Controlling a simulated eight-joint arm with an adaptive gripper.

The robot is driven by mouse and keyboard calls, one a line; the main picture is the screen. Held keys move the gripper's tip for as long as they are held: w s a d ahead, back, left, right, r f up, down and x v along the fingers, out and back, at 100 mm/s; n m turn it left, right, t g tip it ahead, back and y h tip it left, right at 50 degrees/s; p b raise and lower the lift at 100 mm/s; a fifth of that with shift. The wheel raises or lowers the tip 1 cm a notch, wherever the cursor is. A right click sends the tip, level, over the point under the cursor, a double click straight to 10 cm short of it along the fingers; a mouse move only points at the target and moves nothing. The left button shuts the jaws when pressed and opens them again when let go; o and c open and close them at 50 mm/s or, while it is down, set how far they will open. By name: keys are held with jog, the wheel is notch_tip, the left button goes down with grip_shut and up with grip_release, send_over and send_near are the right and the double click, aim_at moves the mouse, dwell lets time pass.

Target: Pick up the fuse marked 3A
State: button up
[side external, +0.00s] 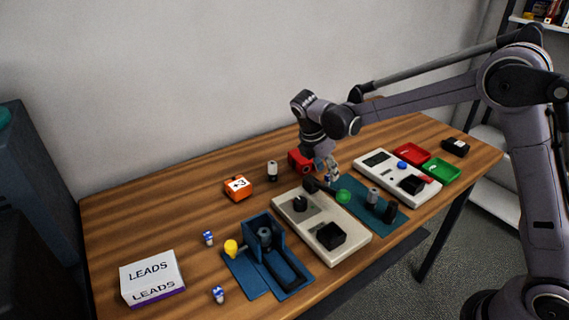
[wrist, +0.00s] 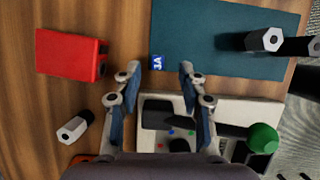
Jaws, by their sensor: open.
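The blue label marked 3A (wrist: 157,62) shows in the wrist view at the left edge of the teal mat, between and slightly beyond my fingertips. Little of the fuse's body can be made out. My gripper (wrist: 157,78) is open and empty, with one finger on each side of the label. In the side view my gripper (side external: 327,172) is low over the mat's far end, and I cannot make out this fuse there. Two small blue-and-white pieces, one farther back (side external: 208,238) and one nearer (side external: 218,294), stand at the left; their markings are too small to read.
A red block (wrist: 72,55) is left of my gripper. A cream device (side external: 350,240) with black parts and a green ball (wrist: 263,138) are close by. Grey-and-black cylinders (wrist: 263,40) stand on the teal mat (wrist: 205,25). Bare wood separates the red block and mat.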

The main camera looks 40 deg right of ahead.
aim_at(328, 175)
jog(key=shift+x, duration=2.2)
jog(key=shift+w, duration=0.15)
grip_shut()
